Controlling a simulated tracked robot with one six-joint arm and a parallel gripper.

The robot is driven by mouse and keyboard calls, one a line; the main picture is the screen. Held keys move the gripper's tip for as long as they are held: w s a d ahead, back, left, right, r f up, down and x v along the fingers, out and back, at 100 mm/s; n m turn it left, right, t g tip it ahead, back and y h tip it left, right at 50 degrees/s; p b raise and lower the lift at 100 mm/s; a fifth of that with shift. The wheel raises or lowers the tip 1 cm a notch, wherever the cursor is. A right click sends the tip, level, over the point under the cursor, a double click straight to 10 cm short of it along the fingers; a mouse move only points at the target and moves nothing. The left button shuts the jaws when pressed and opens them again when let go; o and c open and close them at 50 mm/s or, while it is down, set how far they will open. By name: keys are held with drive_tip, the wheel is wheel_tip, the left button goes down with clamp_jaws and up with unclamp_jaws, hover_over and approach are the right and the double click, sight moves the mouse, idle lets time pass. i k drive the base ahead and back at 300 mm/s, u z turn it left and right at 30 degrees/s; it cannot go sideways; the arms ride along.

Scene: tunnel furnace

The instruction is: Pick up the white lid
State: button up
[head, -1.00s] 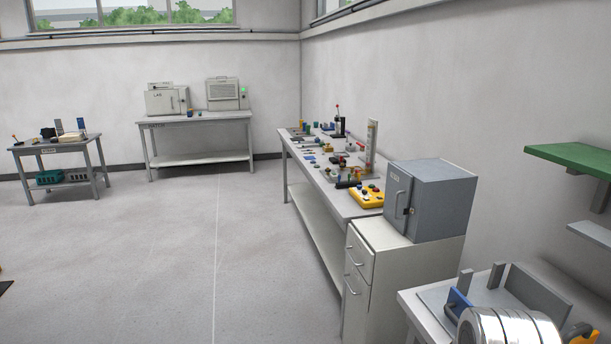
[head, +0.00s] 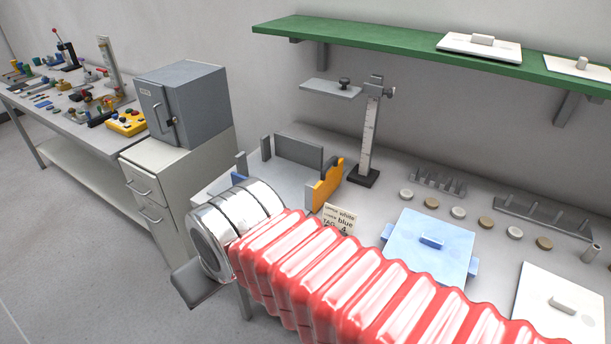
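A white lid (head: 480,46) with a small block handle lies on the green shelf. A second white lid (head: 582,68) with a knob lies on the shelf at the right edge, partly cut off. A white, lid-like plate with a bar handle (head: 562,304) is on the bench at lower right, also cut off. I cannot tell which one the task means. My red ribbed arm with silver rings crosses the front. My gripper's fingers do not show clearly.
A blue lidded box (head: 428,246) stands on the bench near small discs and racks. A card (head: 340,218) reads "white", "blue" and "4". A height gauge (head: 370,130), a yellow-orange tool (head: 326,186) and a grey cabinet (head: 184,104) are further left. The green shelf (head: 375,41) overhangs the bench.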

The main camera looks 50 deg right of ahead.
sight(556, 307)
drive_tip(key=z, duration=3.7)
